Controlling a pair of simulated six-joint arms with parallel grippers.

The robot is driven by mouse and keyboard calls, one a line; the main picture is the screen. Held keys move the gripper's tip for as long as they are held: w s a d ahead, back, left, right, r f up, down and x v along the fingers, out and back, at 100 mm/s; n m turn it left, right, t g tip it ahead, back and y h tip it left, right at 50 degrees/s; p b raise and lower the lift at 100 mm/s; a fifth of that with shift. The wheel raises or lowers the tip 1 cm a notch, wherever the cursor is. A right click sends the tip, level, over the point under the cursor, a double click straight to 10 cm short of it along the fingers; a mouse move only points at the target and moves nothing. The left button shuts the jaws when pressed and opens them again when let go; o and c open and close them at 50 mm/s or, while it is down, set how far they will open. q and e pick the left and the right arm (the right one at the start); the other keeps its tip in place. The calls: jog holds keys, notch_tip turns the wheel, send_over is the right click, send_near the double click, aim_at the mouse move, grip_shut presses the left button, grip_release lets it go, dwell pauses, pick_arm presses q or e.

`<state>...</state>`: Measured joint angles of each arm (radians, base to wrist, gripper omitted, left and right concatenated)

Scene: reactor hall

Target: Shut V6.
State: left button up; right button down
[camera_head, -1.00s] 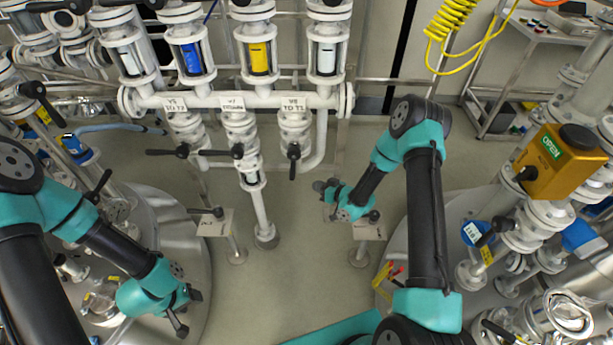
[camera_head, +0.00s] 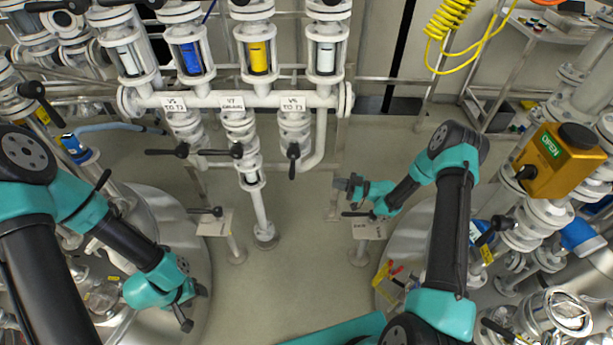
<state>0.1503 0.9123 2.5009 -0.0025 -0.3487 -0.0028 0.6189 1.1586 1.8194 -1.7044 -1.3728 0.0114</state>
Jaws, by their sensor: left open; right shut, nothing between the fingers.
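Valve V6 (camera_head: 294,126) is the rightmost of the three labelled white valves under the manifold, below its label "V6 TO T3" (camera_head: 293,104). Its black lever handle (camera_head: 293,160) hangs down, roughly in line with the vertical pipe. My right gripper (camera_head: 343,185) is shut and empty. It appears to the lower right of V6's handle, apart from it, in front of a small plate on a post. My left gripper (camera_head: 194,309) is open and empty at the lower left, far from V6.
Valves V5 (camera_head: 183,126) and V7 (camera_head: 238,128) stand left of V6, with black levers lying sideways. A white manifold pipe (camera_head: 220,99) runs above. Small posts with levers (camera_head: 215,222) stand on the floor. An orange "OPEN" box (camera_head: 556,160) is at right. The middle floor is clear.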

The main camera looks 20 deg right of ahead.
aim_at(293, 163)
jog(key=x, duration=1.4)
jog(key=shift+a, duration=0.15)
